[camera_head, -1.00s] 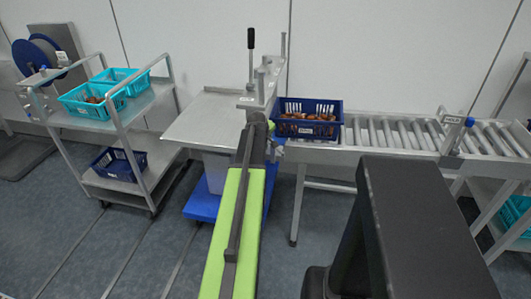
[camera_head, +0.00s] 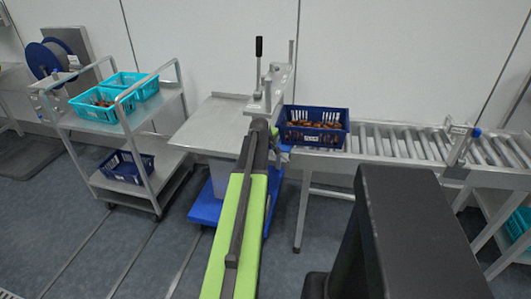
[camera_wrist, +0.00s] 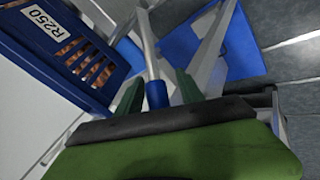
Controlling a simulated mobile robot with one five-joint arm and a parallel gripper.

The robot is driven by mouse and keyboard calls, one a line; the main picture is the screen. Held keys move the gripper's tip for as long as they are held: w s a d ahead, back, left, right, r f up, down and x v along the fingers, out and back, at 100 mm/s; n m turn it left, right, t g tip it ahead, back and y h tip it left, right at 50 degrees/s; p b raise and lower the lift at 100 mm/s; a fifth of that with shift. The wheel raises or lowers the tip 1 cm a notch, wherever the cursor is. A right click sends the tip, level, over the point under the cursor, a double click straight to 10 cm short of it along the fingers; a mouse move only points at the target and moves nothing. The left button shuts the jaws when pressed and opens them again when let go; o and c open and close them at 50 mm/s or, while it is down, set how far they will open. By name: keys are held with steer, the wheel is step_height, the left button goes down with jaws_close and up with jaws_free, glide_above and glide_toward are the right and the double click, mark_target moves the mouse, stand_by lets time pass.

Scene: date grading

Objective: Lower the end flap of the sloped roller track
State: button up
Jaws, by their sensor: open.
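The sloped roller track (camera_head: 395,143) runs across the right side of the head view. A blue crate of dates (camera_head: 314,127) sits at its left end; the crate also shows in the wrist view (camera_wrist: 50,45). In the wrist view a metal bar with a blue grip (camera_wrist: 157,95) lies between the two green fingers of my gripper (camera_wrist: 158,84). The fingers are apart, one on each side of the grip; I cannot tell whether they touch it. In the head view my gripper (camera_head: 276,143) is beside the track's left end, partly hidden by my arm. The flap itself is not clearly visible.
A grey table (camera_head: 208,125) with a black-handled upright lever (camera_head: 259,47) stands left of the track. A blue platform (camera_head: 205,211) is below. A trolley (camera_head: 170,160) with crates stands farther left. A gate (camera_head: 459,147) crosses the track at right.

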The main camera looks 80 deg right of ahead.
steer(key=p+v, duration=1.1)
steer(key=v, duration=0.5)
